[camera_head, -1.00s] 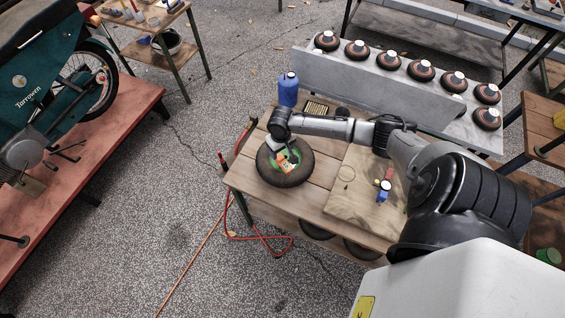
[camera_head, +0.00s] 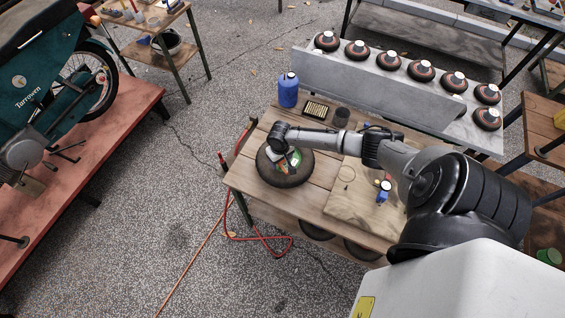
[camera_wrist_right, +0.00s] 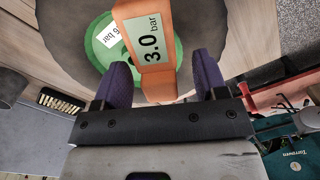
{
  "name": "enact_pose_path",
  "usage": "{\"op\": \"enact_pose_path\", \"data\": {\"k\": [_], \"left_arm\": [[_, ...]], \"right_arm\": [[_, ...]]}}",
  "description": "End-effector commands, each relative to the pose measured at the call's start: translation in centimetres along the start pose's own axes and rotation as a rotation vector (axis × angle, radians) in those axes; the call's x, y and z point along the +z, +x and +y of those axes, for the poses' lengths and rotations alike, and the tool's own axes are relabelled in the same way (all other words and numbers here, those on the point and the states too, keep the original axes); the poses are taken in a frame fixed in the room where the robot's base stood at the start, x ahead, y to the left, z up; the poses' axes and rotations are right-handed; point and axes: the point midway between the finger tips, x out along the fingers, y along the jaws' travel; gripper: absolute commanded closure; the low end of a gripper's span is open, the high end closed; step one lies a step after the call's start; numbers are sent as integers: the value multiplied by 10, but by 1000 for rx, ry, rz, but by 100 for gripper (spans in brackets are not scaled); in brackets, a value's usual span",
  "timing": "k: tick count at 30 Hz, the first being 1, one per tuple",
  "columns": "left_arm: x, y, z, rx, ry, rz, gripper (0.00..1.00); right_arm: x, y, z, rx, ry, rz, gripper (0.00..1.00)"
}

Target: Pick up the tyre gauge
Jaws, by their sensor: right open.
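The black tyre (camera_head: 290,181) lies flat on the wooden table, and the arm partly hides the hub. My right gripper (camera_wrist_right: 163,72) is open, with its two purple fingers on either side of the orange device's near end. In the head view the right gripper (camera_head: 279,158) is over the wheel, and the device is mostly hidden. My left gripper is not in view.
A blue item with a round dial (camera_head: 384,190) lies on the board (camera_head: 350,205). A red hose (camera_head: 262,237) hangs at the left edge.

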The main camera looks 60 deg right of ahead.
Motion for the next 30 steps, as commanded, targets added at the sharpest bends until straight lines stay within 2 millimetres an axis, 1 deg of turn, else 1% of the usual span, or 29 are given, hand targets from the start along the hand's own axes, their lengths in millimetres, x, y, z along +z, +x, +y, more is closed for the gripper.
{"op": "enact_pose_path", "data": {"k": [1,2,18,25,30], "left_arm": [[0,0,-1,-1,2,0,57],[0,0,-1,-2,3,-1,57],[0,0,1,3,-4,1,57],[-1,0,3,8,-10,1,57],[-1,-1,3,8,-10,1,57]], "right_arm": [[0,0,0,0,0,0,34],[0,0,0,0,0,0,37],[0,0,0,0,1,0,88],[0,-2,0,0,0,0,88],[-1,-11,1,-1,0,2,89]]}}
